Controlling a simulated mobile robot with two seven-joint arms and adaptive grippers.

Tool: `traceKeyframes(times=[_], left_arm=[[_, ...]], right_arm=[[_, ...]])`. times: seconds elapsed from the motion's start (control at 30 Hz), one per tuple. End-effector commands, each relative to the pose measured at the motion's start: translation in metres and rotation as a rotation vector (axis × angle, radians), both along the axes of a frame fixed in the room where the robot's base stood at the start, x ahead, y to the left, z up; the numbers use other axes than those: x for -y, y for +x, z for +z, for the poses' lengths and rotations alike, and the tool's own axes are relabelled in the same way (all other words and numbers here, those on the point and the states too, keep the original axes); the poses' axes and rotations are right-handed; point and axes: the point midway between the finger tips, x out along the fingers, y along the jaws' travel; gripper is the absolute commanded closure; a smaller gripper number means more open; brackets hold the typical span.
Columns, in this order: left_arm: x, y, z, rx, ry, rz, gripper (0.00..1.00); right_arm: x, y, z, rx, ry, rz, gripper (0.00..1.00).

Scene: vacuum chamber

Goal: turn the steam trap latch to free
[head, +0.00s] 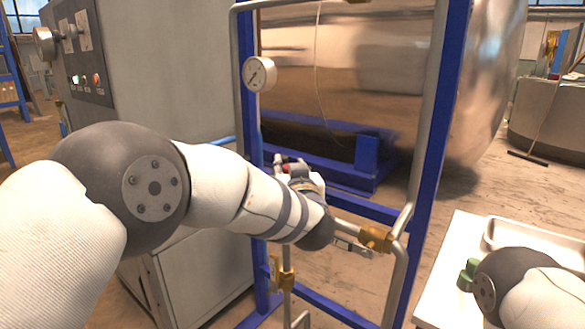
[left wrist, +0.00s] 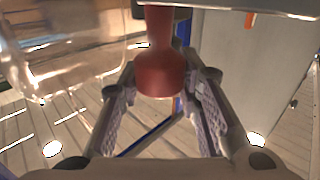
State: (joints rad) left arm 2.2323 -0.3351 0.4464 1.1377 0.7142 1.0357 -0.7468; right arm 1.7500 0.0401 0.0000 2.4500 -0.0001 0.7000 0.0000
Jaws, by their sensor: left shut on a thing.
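My left arm reaches across the head view to the pipe frame. My left gripper (head: 288,163) is at the pipework below the gauge, largely hidden behind my own wrist. In the left wrist view, a red flared handle (left wrist: 160,75) sits between the two ridged fingers of the left gripper (left wrist: 162,92), which is shut on it. I take this handle to be the steam trap latch; its full shape and turn position are hidden. My right arm shows at the lower right of the head view, but its gripper does not.
A blue frame (head: 427,160) carries grey pipes, brass fittings (head: 376,238) and a round gauge (head: 259,74). A grey cabinet (head: 165,70) stands at the left and a large metal tank (head: 490,80) behind. A white table (head: 455,255) with a white tray (head: 535,238) is at the right.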

Motion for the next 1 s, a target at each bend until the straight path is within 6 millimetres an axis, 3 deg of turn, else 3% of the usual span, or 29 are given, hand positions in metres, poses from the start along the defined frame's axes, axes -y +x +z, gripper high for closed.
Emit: traceKeyframes(times=[0.37, 0.4, 0.5, 0.83, 1.0], left_arm=[[0.001, 0.0, -0.002, -0.003, -0.002, 0.0, 1.0], [0.001, 0.0, -0.002, -0.003, -0.002, 0.0, 0.65], [0.0, 0.0, -0.002, -0.003, -0.002, 0.0, 0.48], [0.001, -0.004, 0.0, -0.001, 0.0, 0.0, 0.48], [0.007, -0.038, 0.0, -0.002, 0.003, -0.004, 0.48]], right_arm=[[0.0, 0.0, 0.0, -0.001, 0.0, 0.0, 0.6], [0.0, 0.0, 0.0, -0.001, 0.0, 0.0, 0.6], [0.0, 0.0, 0.0, -0.001, 0.0, 0.0, 0.6], [0.0, 0.0, 0.0, 0.0, 0.0, 0.0, 0.6], [0.0, 0.0, 0.0, 0.0, 0.0, 0.0, 0.6]])
